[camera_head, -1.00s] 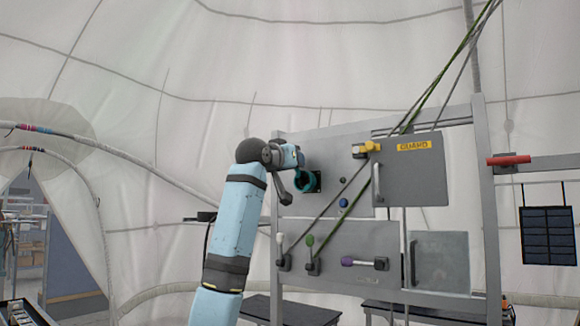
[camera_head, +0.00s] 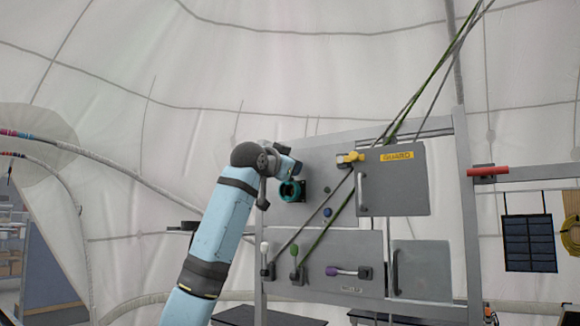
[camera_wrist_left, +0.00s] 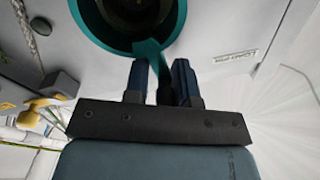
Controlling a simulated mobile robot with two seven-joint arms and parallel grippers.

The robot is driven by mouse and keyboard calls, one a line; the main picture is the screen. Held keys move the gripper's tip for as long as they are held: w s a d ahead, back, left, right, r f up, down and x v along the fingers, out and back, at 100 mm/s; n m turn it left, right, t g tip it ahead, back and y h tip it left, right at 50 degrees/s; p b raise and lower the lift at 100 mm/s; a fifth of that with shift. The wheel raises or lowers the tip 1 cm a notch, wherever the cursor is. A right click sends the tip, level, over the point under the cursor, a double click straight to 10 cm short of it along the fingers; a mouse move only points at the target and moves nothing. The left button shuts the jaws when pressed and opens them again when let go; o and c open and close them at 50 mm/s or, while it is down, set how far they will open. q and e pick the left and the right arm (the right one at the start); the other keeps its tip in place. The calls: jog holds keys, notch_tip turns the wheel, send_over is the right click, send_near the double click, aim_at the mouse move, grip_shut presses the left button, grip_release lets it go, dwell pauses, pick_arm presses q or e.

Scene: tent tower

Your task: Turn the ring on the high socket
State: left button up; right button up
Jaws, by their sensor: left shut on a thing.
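The teal ring (camera_head: 299,192) sits around a dark round socket on the upper left of the grey panel. The ring also fills the top of the left wrist view (camera_wrist_left: 101,41), with the dark socket opening inside it. My left gripper (camera_wrist_left: 161,70) is shut on a teal tab of the ring, which shows between its two dark fingers. In the head view my left arm comes up from below and bends at the wrist beside the ring. The fingertips are hard to make out there. My right gripper is in neither view.
A grey guard door (camera_head: 393,182) with a yellow latch (camera_head: 352,157) is right of the ring. Below are levers with white (camera_head: 265,249), green (camera_head: 293,249) and purple (camera_head: 345,271) grips. Green and grey ropes cross the panel diagonally. A solar panel (camera_head: 529,243) hangs at the right.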

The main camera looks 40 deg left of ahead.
pick_arm(q)
jog(key=shift+a, duration=0.1)
jog(key=o, duration=0.8)
jog(key=shift+c, duration=0.2)
jog(key=shift+a, duration=0.25)
jog(key=shift+d, duration=0.15)
jog(key=shift+s+d+f, duration=0.1)
jog(key=shift+s, duration=0.15)
jog(key=s+d+f+b, duration=0.1)
jog(key=s+b, duration=0.4)
jog(key=s, duration=0.8)
jog(key=shift+s, duration=0.15)
